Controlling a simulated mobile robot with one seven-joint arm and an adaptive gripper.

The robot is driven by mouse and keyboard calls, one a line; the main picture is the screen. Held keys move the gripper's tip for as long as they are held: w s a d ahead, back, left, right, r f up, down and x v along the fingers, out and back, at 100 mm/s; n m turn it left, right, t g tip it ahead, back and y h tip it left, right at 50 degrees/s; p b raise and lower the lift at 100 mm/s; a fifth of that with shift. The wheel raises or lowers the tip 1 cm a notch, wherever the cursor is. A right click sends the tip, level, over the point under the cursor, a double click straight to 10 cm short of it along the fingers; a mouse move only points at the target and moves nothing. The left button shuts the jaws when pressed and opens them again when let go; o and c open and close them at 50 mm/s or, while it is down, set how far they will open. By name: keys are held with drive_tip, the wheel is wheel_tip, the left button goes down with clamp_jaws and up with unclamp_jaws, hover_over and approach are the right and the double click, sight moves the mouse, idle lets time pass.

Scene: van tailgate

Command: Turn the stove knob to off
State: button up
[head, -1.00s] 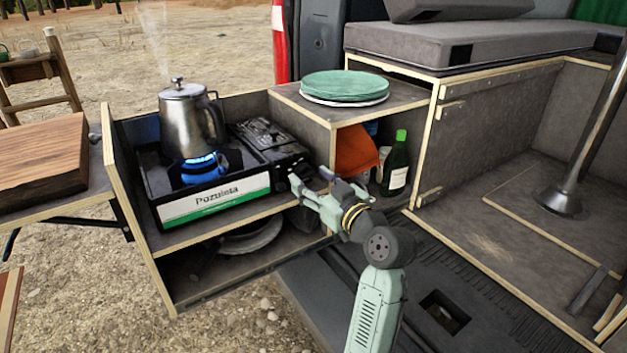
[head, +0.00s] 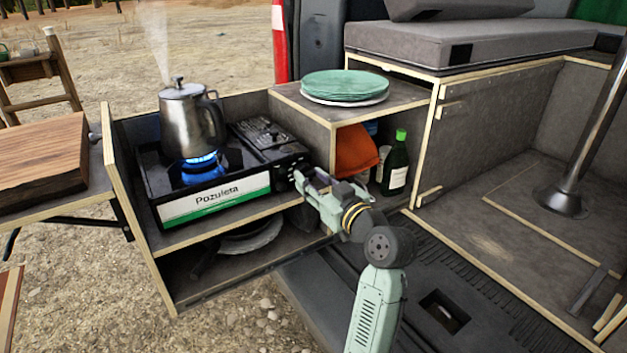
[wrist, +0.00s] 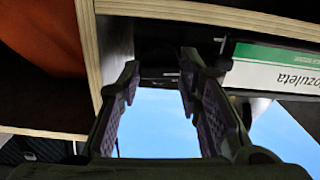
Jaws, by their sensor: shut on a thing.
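The black camping stove (head: 262,140) with its Pozuleta label (head: 215,200) stands on the pull-out shelf. A blue flame (head: 203,168) burns under a steaming metal kettle (head: 190,122). My gripper (head: 299,177) is at the right end of the stove's front, where the knob is. In the wrist view my gripper (wrist: 160,72) has its two fingers on either side of the dark knob (wrist: 160,73), shut on it. The knob is small and dark there, and in the head view my fingers mostly hide it, so its angle cannot be read.
Green plates (head: 345,86) sit on the cabinet top right of the stove. An orange cloth (head: 356,150) and a green bottle (head: 396,165) are in the open compartment beside my gripper. A wooden panel edge (wrist: 92,55) is close to my fingers.

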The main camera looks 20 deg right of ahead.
drive_tip(key=m+p, duration=0.3)
drive_tip(key=m, duration=0.1)
drive_tip(key=shift+r+m, duration=0.15)
drive_tip(key=shift+m, duration=0.25)
drive_tip(key=m+p, duration=0.3)
drive_tip(key=m, duration=0.1)
drive_tip(key=shift+m, duration=0.3)
drive_tip(key=m+p, duration=0.4)
drive_tip(key=shift+m+p, duration=2.1)
drive_tip(key=shift+m, duration=0.7)
drive_tip(key=o, duration=1.1)
drive_tip(key=shift+o, duration=0.2)
drive_tip(key=shift+s, duration=0.1)
